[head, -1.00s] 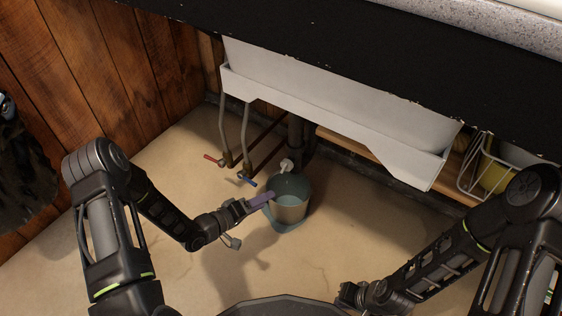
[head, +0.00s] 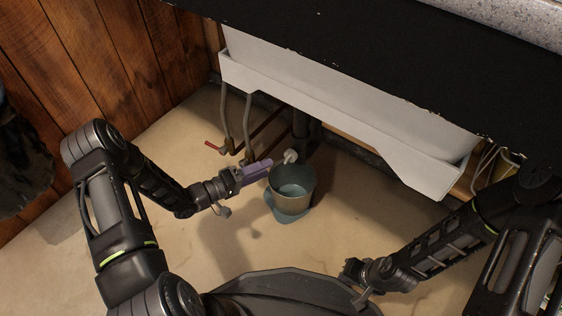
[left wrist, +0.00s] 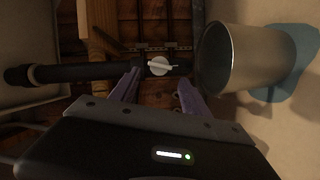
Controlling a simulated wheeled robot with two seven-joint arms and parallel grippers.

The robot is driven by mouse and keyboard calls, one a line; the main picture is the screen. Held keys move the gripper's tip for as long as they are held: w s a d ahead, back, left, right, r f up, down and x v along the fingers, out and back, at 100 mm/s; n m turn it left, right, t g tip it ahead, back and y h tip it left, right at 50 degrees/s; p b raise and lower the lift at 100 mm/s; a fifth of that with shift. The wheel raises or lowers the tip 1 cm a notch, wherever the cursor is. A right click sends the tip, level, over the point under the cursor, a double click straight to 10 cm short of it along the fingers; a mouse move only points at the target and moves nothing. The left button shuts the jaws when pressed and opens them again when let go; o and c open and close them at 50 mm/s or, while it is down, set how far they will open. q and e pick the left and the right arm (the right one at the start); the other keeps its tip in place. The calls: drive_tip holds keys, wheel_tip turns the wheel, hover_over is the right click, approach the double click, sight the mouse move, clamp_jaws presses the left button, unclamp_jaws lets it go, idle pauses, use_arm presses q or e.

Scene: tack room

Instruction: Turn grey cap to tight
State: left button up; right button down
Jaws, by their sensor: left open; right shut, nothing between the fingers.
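The grey cap (head: 290,156) is on the pipe under the sink, just behind the bucket's rim. In the left wrist view the cap (left wrist: 160,66) shows as a pale round piece with a bar across it, on the dark pipe. My left gripper (head: 262,166) is open, with purple fingers. It is left of the cap and points towards it; in the left wrist view the cap appears between the fingertips (left wrist: 158,78), beyond them, with no contact visible. My right gripper (head: 350,277) is shut and empty, low over the floor, far from the cap.
A metal bucket (head: 293,201) with liquid stands below the cap, close to my left fingers, on a bluish wet patch (head: 272,206). A red valve handle (head: 214,147) is to the left on a pipe. The white sink (head: 330,95) overhangs. The front floor is clear.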

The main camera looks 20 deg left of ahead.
sight(289, 157)
use_arm(q)
drive_tip(key=b+x, duration=0.2)
drive_tip(key=x, duration=0.4)
drive_tip(key=shift+w+d, duration=0.25)
drive_tip(key=shift+d, duration=0.1)
drive_tip(key=shift+c, duration=0.4)
drive_tip(key=c, duration=1)
